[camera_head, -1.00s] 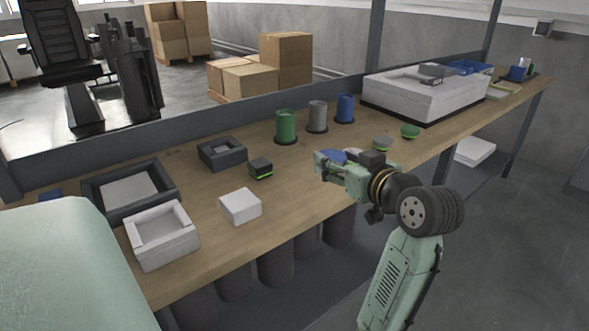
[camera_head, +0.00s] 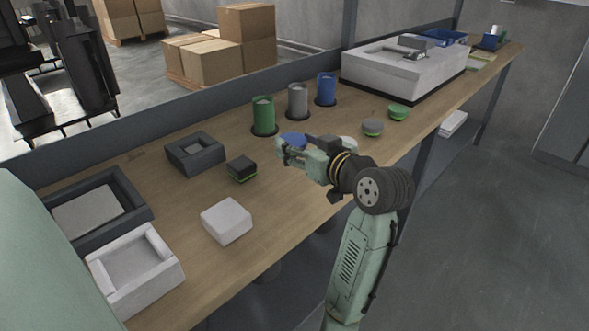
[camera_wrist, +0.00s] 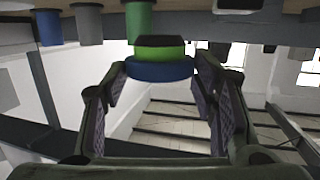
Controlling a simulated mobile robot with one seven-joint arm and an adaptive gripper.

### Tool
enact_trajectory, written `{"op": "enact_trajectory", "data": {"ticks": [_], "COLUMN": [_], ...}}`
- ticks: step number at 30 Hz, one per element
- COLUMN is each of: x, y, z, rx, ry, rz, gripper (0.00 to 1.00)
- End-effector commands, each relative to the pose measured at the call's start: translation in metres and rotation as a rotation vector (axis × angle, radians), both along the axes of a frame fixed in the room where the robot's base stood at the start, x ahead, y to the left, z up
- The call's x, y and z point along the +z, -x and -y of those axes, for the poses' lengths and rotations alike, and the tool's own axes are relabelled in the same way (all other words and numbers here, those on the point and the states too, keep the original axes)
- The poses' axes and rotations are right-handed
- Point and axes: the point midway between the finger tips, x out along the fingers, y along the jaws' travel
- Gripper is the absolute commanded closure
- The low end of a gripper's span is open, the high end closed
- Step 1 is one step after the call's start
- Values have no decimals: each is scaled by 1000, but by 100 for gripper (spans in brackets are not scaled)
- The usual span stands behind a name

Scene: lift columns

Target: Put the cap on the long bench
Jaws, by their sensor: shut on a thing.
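My gripper (camera_head: 284,150) is shut on a blue cap (camera_head: 293,140). In the head view it is over the long wooden bench (camera_head: 277,208), in front of the green cylinder; the gap to the bench top is unclear. In the wrist view the blue cap (camera_wrist: 158,71) sits between my fingertips. A green and a black band show right against it there; I cannot tell whether they belong to it. The gripper partly hides the cap in the head view.
Green (camera_head: 263,116), grey (camera_head: 298,101) and blue (camera_head: 326,89) cylinders stand behind my gripper. A small black box (camera_head: 241,168) and a white block (camera_head: 227,221) lie to the left. A grey cap (camera_head: 372,127) and a green cap (camera_head: 398,112) lie to the right.

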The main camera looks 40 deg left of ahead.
Motion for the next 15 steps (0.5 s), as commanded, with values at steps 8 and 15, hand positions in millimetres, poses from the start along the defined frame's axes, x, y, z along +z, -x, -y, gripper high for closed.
{"op": "enact_trajectory", "data": {"ticks": [8,15], "x": [-32,-64], "y": [0,1], "z": [0,0], "rx": [1,2], "ry": [0,1], "rz": [-2,-2], "gripper": [78,78]}}
